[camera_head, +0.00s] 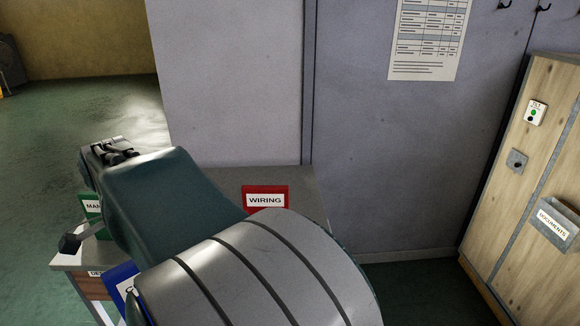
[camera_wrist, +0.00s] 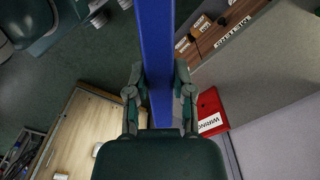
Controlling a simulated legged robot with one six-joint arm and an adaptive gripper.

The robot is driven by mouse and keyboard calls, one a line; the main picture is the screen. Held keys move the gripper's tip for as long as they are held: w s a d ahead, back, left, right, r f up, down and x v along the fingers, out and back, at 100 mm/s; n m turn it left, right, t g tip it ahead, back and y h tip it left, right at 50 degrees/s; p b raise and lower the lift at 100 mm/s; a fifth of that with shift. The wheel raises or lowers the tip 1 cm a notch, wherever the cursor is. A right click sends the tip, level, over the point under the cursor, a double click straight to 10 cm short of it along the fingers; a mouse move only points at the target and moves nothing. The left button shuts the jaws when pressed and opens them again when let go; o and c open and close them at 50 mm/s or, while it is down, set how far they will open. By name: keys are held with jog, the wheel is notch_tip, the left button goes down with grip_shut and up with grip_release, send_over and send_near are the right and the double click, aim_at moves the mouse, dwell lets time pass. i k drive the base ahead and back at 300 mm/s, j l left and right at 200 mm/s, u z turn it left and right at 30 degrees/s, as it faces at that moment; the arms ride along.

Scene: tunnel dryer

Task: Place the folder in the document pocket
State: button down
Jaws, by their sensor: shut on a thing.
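A blue folder (camera_wrist: 157,40) stands between the two fingers of my gripper (camera_wrist: 161,78) in the wrist view. The fingers are shut on it from both sides, and it runs up past the top of the picture. In the head view, part of a blue folder (camera_head: 119,280) with a white label shows beside my arm; my arm covers the rest and hides the gripper's hold. The document pocket (camera_head: 557,226) is a grey holder labelled DOCUMENTS on the wooden cabinet at the far right. The folder is well apart from it.
A red WIRING folder (camera_head: 265,199) stands on the grey desk top (camera_head: 302,184); it also shows in the wrist view (camera_wrist: 209,110). A green folder (camera_head: 91,204) is partly hidden at the left. The wooden cabinet (camera_head: 535,165) stands right of the wall. The floor before it looks clear.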

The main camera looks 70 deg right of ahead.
aim_at(552, 236)
jog(key=k+l+u, duration=0.15)
jog(key=k+u, duration=0.15)
jog(key=u, duration=0.15)
jog(key=k+u, duration=0.3)
jog(key=u, duration=0.15)
jog(key=k+j+u, duration=0.1)
jog(key=k+u, duration=0.3)
jog(key=k+l+u, duration=0.15)
jog(key=u, duration=0.3)
jog(key=k+u, duration=0.7)
jog(key=u, duration=0.2)
jog(key=k+u, duration=0.3)
jog(key=k, duration=1)
jog(key=k+u, duration=0.15)
jog(key=u, duration=0.2)
jog(key=k+j+u, duration=0.1)
jog(key=u, duration=0.25)
jog(key=k+j+u, duration=0.1)
jog(key=u, duration=3.6)
jog(key=i+j, duration=0.05)
jog(key=j, duration=0.05)
